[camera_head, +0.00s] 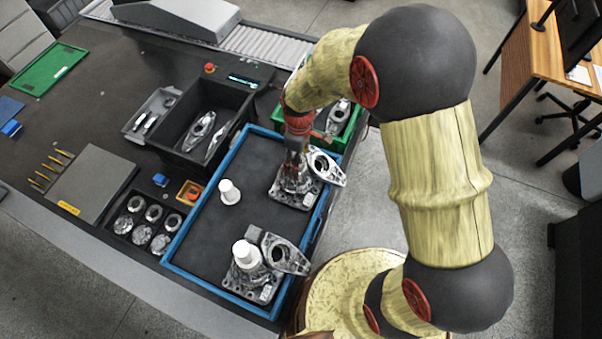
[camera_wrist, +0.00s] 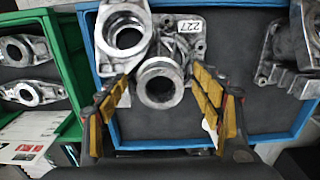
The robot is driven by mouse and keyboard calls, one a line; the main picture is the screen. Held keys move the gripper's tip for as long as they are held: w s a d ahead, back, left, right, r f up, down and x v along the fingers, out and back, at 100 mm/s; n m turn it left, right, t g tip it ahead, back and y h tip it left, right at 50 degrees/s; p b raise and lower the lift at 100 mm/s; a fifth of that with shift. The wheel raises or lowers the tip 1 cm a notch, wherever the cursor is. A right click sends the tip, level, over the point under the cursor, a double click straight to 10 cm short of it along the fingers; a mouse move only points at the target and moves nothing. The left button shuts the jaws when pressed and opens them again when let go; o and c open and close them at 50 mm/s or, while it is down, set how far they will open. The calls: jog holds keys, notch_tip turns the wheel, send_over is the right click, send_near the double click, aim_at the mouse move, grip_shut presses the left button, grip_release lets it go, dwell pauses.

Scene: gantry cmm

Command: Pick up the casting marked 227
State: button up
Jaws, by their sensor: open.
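The casting marked 227 (camera_wrist: 190,42) is a grey metal piece with a square base and a round boss (camera_wrist: 160,84); its white label is readable in the wrist view. In the head view this casting (camera_head: 296,201) sits in the right part of the blue-rimmed tray (camera_head: 184,234), partly hidden by my gripper. My gripper (camera_wrist: 160,88) is open, with one yellow-padded finger on each side of the boss. Contact between pads and boss cannot be told. A flanged casting with a large round hole (camera_wrist: 123,36) lies against the left of the 227 casting.
A second base casting (camera_head: 262,290), a flanged one (camera_head: 285,254) and a white cylinder (camera_head: 246,256) crowd the tray's front. Another white cylinder (camera_head: 230,192) stands mid-tray. A green bin (camera_head: 350,133) and black bin (camera_head: 165,150) hold flanged castings behind.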

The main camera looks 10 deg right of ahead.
jog(key=shift+f, duration=0.2)
jog(key=shift+c, duration=0.9)
jog(key=c, duration=1.5)
jog(key=shift+w+r, duration=0.15)
grip_shut()
